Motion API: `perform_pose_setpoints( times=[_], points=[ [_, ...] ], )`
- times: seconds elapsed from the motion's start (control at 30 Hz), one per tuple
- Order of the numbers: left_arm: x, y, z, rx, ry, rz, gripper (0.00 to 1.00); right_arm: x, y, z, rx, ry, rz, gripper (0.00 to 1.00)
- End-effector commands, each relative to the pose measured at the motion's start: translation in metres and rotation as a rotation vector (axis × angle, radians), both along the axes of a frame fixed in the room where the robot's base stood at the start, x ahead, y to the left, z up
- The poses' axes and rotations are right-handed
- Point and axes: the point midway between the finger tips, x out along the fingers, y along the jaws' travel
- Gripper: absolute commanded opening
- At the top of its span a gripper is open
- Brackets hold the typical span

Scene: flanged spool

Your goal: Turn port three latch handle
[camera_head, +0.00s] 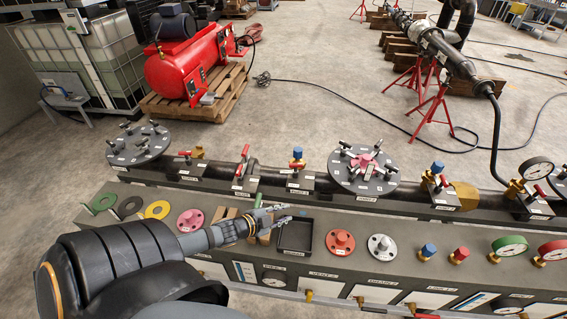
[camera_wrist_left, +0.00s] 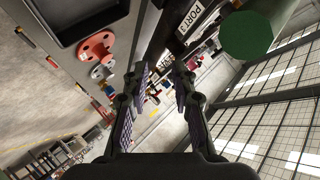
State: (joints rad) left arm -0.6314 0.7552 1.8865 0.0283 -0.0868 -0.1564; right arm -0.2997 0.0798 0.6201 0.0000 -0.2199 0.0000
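A white label reading PORT 3 (camera_wrist_left: 197,18) shows at the top of the left wrist view, on a dark surface beside a large green cylinder (camera_wrist_left: 252,36). I cannot make out the latch handle clearly there. In the head view, small latches with red handles (camera_head: 245,151) and a blue-and-red one (camera_head: 297,158) stand on the dark pipe, but their labels are too small to read. My left gripper (camera_head: 280,210) is open and empty over the front bench, in front of the pipe. Its two fingers (camera_wrist_left: 162,68) stand apart in the wrist view. My right gripper is not in view.
A black tray (camera_head: 295,253) lies just right of the left gripper, with a red flange (camera_head: 340,242) and a grey flange (camera_head: 382,247) beyond it. A round plate with clamps (camera_head: 360,182) stands on the pipe. Gauges (camera_head: 510,245) are at the right.

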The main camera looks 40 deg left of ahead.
Motion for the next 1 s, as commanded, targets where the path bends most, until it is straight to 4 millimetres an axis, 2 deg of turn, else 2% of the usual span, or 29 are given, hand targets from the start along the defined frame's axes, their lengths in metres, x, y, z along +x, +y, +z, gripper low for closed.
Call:
perform_pose_setpoints(
  times=[0.27, 0.6, 0.8, 1.0],
  points=[
    [-0.017, -0.029, -0.005, -0.1, 0.203, 0.262, 0.26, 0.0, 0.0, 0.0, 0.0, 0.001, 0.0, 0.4],
    [-0.058, -0.059, 0.006, -0.215, 0.457, 0.517, 0.26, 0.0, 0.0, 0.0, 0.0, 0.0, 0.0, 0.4],
    [-0.073, -0.067, 0.011, -0.244, 0.531, 0.578, 0.26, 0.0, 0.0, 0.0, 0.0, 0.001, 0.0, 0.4],
    [-0.075, -0.068, 0.012, -0.245, 0.543, 0.586, 0.26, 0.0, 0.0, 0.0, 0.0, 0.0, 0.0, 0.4]
  ],
)
